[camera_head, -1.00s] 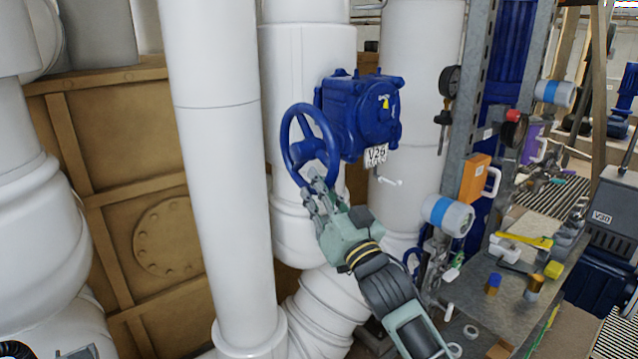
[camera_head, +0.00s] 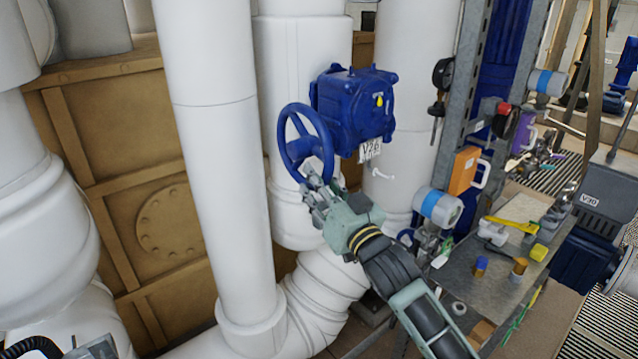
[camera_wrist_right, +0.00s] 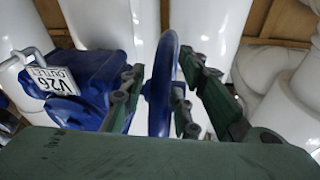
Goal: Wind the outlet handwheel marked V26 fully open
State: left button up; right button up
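The blue V26 handwheel (camera_head: 306,144) stands on the side of a blue valve gearbox (camera_head: 352,108) in the head view. A white V26 tag (camera_head: 370,150) hangs below the gearbox; in the right wrist view the tag (camera_wrist_right: 50,80) reads V26 OUTLET. My right gripper (camera_head: 318,190) is at the lower part of the rim. In the right wrist view, the handwheel rim (camera_wrist_right: 161,85) passes between the fingers of my right gripper (camera_wrist_right: 162,72). The fingers stand apart, with a visible gap on the left side of the rim.
A white vertical pipe (camera_head: 218,150) stands close left of the wheel. Right of the valve are a steel post (camera_head: 466,90), a blue-and-white instrument (camera_head: 437,206) and a bench (camera_head: 495,265) with several small items. A grey box marked V30 (camera_head: 598,205) stands far right.

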jog(key=shift+o, duration=0.3)
jog(key=shift+s, duration=0.2)
jog(key=v, duration=1.1)
jog(key=shift+s+d, duration=0.25)
jog(key=shift+f, duration=0.25)
